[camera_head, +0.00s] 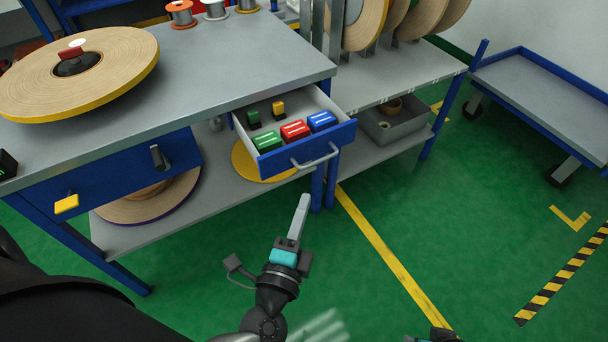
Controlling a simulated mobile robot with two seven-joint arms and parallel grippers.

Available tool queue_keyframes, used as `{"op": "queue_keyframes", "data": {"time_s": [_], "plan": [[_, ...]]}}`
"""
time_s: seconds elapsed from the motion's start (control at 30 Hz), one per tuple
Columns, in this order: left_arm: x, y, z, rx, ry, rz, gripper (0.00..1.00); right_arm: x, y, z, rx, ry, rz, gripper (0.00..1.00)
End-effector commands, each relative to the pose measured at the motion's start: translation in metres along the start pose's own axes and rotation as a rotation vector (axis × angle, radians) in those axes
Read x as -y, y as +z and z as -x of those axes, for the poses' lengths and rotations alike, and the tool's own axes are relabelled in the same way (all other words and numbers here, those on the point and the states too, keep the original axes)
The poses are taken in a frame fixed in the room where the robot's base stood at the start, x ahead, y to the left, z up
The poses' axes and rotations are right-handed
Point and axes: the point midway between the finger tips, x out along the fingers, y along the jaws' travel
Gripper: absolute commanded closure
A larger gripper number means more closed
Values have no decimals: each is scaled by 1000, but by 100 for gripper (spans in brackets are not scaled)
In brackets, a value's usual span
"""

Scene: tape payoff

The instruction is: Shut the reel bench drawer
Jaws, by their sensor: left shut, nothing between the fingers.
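The reel bench drawer (283,163) stands pulled out at the right end of the reel bench (225,60). Its front is blue with a grey bar handle (318,157). Inside lie green, red and blue boxes and two small upright pieces, one green and one yellow. My left gripper (301,207) is shut and empty. In the picture it is just below the drawer handle, with a gap between them, and its fingers point toward the bench. Only a dark part of what seems to be my right arm shows at the bottom edge; its gripper is out of view.
A large tape reel (80,75) lies on the bench top, and small spools stand at the back. A rack (405,78) with upright reels stands right of the drawer. A blue-edged cart (545,95) is at the far right. The green floor before the drawer is clear.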

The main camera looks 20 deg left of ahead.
Motion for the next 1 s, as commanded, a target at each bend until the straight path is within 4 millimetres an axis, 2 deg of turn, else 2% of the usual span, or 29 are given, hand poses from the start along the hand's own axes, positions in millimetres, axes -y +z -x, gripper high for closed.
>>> {"op": "queue_keyframes", "data": {"time_s": [0.17,0.57,0.6,0.8,1.0], "plan": [[4,0,-23,3,-10,1,100,0,-1,2,-1,1,0,50],[3,0,-101,2,-6,0,100,0,-1,2,-3,1,0,50],[3,5,-106,2,-6,-3,100,0,-1,2,-3,0,0,50],[2,23,-122,0,-5,-2,100,0,-3,3,-7,0,0,50],[2,29,-127,1,-3,0,100,0,-3,4,-7,0,0,50]]}}
